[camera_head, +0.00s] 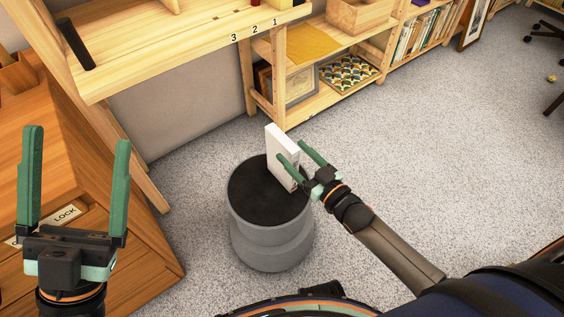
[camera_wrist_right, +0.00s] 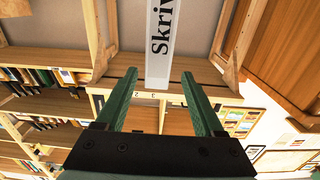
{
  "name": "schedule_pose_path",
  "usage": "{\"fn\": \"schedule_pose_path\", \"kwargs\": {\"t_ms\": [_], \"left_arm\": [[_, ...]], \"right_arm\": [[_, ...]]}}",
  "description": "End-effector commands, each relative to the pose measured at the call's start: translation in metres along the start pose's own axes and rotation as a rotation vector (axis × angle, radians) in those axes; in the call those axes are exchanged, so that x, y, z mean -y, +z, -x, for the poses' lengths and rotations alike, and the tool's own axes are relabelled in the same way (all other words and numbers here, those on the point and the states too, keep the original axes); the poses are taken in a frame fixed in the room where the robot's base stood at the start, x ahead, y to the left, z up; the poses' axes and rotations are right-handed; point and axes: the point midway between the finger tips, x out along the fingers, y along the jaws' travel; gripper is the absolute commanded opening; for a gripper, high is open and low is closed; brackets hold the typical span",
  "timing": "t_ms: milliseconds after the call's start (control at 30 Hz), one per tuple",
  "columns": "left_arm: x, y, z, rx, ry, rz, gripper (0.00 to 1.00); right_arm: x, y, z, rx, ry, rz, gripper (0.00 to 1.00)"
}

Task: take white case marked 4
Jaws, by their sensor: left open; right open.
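A white case (camera_head: 280,151) stands upright on the black top of a round grey stool (camera_head: 272,243). In the right wrist view the white case (camera_wrist_right: 158,62) shows an edge with dark letters reading "Skriv", cut off at the top; I see no 4 on it. My right gripper (camera_head: 290,149) is open at the case's right side, one finger overlapping it in the head view. In the wrist view the case's end lies between the open fingers (camera_wrist_right: 159,73), with a gap on both sides. My left gripper (camera_head: 78,136) is open and empty at the left, above the wooden desk.
A wooden shelf marked 3, 2, 1 (camera_head: 254,29) is behind the stool. A low shelf unit (camera_head: 300,112) holds a patterned box (camera_head: 348,72), a frame and books. The wooden desk (camera_head: 75,190) with a LOCK label is at the left. Carpet right of the stool is clear.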

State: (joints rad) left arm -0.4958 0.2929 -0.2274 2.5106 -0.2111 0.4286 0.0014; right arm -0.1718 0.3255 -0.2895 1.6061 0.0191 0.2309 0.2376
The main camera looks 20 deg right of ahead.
Motion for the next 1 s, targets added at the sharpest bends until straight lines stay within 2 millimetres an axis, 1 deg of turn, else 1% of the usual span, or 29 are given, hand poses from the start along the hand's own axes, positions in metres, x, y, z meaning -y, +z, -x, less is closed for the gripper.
{"fn": "schedule_pose_path", "kwargs": {"t_ms": [33,167,233,400,500,600,833,1000], "left_arm": [[-0.001,0.002,0.002,0.001,0.000,0.003,0.90],[-0.002,0.004,0.003,0.002,0.000,0.008,0.90],[-0.004,0.007,0.007,0.002,0.000,0.013,0.90],[-0.009,0.016,0.016,0.006,0.000,0.032,0.90],[-0.010,0.018,0.017,0.009,-0.002,0.041,0.90],[-0.010,0.019,0.018,0.012,-0.003,0.047,0.90],[-0.011,0.019,0.018,0.013,0.004,0.047,0.90],[-0.012,0.019,0.018,0.012,0.008,0.045,0.90]], "right_arm": [[0.000,0.001,-0.005,-0.001,0.000,0.000,0.70],[0.000,0.001,-0.012,0.001,-0.001,0.000,0.70],[-0.001,0.003,-0.019,-0.001,-0.001,0.001,0.70],[-0.004,0.006,-0.044,-0.002,0.000,0.001,0.70],[-0.003,0.005,-0.055,0.000,-0.001,0.000,0.70],[-0.003,0.004,-0.060,0.001,-0.001,0.000,0.70],[-0.003,0.003,-0.061,0.002,0.000,0.000,0.70],[-0.003,0.003,-0.061,0.002,0.000,0.000,0.51]]}}
